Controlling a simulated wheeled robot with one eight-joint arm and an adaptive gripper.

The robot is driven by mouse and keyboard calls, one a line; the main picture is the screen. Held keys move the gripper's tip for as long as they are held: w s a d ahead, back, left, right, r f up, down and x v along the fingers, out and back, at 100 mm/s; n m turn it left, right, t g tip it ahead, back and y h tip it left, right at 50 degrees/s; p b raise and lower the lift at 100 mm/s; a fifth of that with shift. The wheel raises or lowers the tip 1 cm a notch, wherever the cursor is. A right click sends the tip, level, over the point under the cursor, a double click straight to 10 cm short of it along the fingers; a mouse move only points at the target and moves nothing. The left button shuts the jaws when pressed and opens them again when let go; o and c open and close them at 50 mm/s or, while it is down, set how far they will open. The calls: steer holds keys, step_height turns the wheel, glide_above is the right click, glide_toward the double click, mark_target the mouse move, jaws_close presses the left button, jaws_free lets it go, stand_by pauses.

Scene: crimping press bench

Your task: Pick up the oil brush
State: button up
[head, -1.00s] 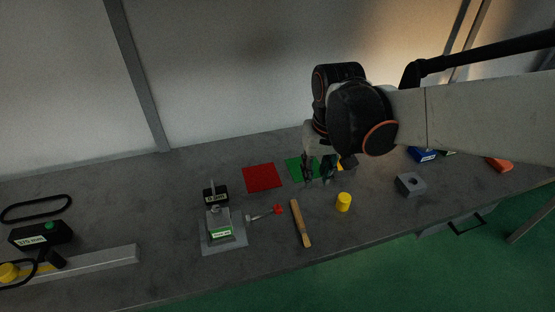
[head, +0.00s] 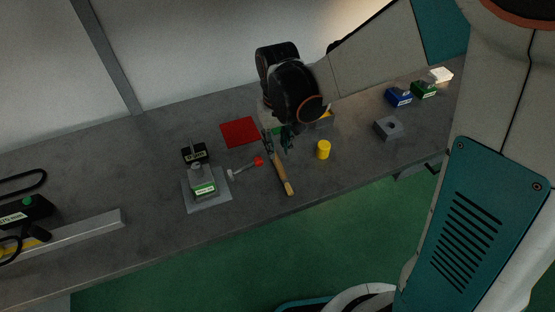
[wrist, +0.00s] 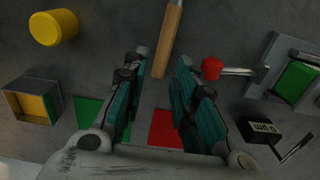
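The oil brush appears to be the slim wooden-handled tool (head: 284,178) lying on the grey bench near its front edge; its far end is hidden by my gripper in the head view. My gripper (head: 278,141) is over the brush's far end, fingers pointing down. In the wrist view the brush (wrist: 168,40) runs from the top edge down between the two spread fingers (wrist: 162,62). The gripper is open, with visible gaps beside the handle. I cannot tell how high the fingertips are above it.
A yellow cylinder (head: 323,150) stands right of the brush. The press (head: 201,181) and its red-knobbed lever (head: 246,168) are left. A red mat (head: 239,132) lies behind. A grey holed block (head: 390,128) and a blue block (head: 398,97) sit farther right.

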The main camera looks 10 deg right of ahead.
mark_target(277, 161)
steer(key=shift+s+f+b, duration=0.15)
steer(key=shift+f+b, duration=0.45)
steer(key=shift+f, duration=0.75)
steer(key=shift+s+f+b, duration=0.15)
steer(key=shift+f+b, duration=0.45)
steer(key=shift+f, duration=0.75)
steer(key=shift+r, duration=0.1)
jaws_close()
